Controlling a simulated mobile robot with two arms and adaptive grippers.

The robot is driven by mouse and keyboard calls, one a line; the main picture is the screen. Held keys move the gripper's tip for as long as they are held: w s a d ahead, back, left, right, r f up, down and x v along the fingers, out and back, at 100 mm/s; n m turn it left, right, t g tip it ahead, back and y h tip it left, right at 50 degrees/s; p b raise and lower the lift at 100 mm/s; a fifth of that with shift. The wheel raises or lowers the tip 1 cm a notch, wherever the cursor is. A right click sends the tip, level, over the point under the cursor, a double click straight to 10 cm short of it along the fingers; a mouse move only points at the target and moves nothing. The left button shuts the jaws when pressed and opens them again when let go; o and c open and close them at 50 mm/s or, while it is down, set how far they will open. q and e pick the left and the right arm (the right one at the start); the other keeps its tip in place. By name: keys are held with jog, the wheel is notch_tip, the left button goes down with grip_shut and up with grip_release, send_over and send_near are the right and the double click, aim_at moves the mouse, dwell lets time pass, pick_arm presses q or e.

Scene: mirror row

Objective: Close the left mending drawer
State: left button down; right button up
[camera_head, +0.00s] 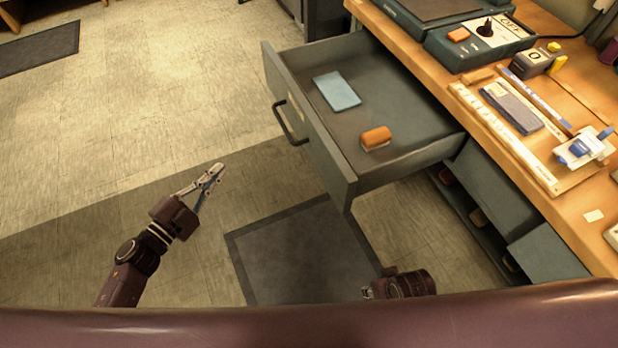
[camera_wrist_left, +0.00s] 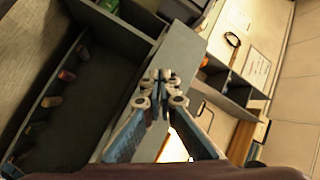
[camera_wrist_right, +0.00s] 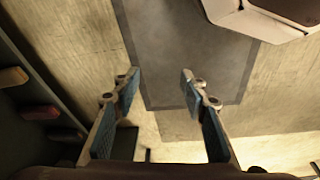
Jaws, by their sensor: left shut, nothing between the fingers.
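The grey-green drawer (camera_head: 345,152) is pulled well out from the bench, toward the left in the head view. A dark bar handle (camera_head: 290,124) is on its front panel. A light blue flat item (camera_head: 337,91) and an orange block (camera_head: 376,138) lie inside. My left gripper (camera_head: 218,172) is below and left of the handle in the picture, apart from the drawer front. Its fingertips (camera_wrist_left: 160,82) meet with nothing between them. My right gripper (camera_wrist_right: 160,78) has its fingers apart and empty above the floor; in the head view only its wrist part shows.
The wooden bench top (camera_head: 470,75) carries a control box with a dial (camera_head: 487,30), a ruler-like strip (camera_head: 505,135) and small tools. An open lower compartment (camera_head: 470,212) holds small items. A dark mat (camera_head: 300,255) lies on the floor, which is clear left of the drawer.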

pick_arm(q)
jog(key=s+d+r+m+g+h+b, duration=0.3)
jog(key=d+r+m+h+b, duration=0.15)
jog(key=m, duration=0.25)
jog(key=m+g+h+b, duration=0.2)
jog(key=m+g, duration=0.3)
jog(key=m, duration=0.2)
send_near(322, 158)
jog(key=x, duration=0.5)
jog(key=shift+w+d+f+b, duration=0.2)
jog(key=shift+f+b, duration=0.05)
jog(key=shift+b, duration=0.05)
jog(key=shift+w+d, duration=0.25)
jog(key=shift+d, duration=0.45)
pick_arm(e)
notch_tip(322, 158, up, 10)
jog(key=t, duration=0.1)
jog(key=shift+s+d, duration=0.2)
jog(key=shift+s, duration=0.1)
jog(key=shift+r, duration=0.1)
